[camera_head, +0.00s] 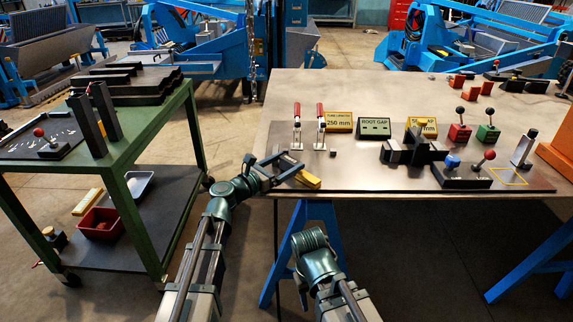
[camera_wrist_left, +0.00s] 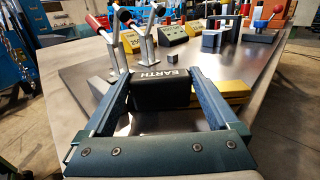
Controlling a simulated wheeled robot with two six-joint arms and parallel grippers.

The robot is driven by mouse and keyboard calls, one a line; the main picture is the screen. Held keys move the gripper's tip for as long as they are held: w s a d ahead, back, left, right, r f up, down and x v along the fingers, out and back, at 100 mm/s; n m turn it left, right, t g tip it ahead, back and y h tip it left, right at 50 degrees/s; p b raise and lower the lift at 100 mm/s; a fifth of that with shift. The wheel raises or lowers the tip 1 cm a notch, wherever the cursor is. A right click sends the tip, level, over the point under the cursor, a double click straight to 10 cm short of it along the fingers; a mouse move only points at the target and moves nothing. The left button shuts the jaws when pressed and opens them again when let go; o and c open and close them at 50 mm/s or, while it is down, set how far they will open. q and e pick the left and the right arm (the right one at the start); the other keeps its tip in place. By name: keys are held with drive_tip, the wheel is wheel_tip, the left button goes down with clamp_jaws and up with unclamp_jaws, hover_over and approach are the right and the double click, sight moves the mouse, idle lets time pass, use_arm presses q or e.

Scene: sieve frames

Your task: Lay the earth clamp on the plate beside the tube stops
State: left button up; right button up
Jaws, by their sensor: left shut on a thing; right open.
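My left gripper (camera_head: 285,164) is shut on the earth clamp (camera_wrist_left: 163,88), a black block lettered EARTH with a brass-yellow bar (camera_head: 308,180) on its right. It is at the left front part of the dark plate (camera_head: 365,180); whether it touches the plate I cannot tell. Two upright stops with red handles (camera_head: 297,125) (camera_head: 320,122) stand just behind it, with a small dark cube (camera_head: 333,153) beside them; I cannot tell which pieces are the tube stops. My right gripper (camera_head: 302,282) is low in front of the table, open, its fingers hardly visible.
A dark block fixture (camera_head: 415,150) and a base with blue and red knobs (camera_head: 462,176) are to the right. A green cart (camera_head: 125,190) stands left. Bare plate shows between the clamp and the dark fixture.

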use_arm(q)
drive_tip(key=shift+s+d+f, duration=0.1)
drive_tip(key=shift+s+f, duration=0.2)
drive_tip(key=shift+f, duration=0.15)
drive_tip(key=o, duration=1.3)
drive_tip(key=shift+s, duration=0.1)
drive_tip(key=shift+o, duration=0.4)
drive_tip(key=shift+s+d+b, duration=0.1)
drive_tip(key=shift+s+b, duration=0.05)
drive_tip(key=shift+b, duration=0.15)
drive_tip(key=shift+r+p, duration=0.3)
drive_tip(key=shift+p, duration=0.2)
drive_tip(key=shift+s+a, duration=0.1)
drive_tip(key=shift+a, duration=0.15)
drive_tip(key=v, duration=1.1)
drive_tip(key=shift+w+a+r+p, duration=0.25)
drive_tip(key=shift+w+a+p, duration=0.05)
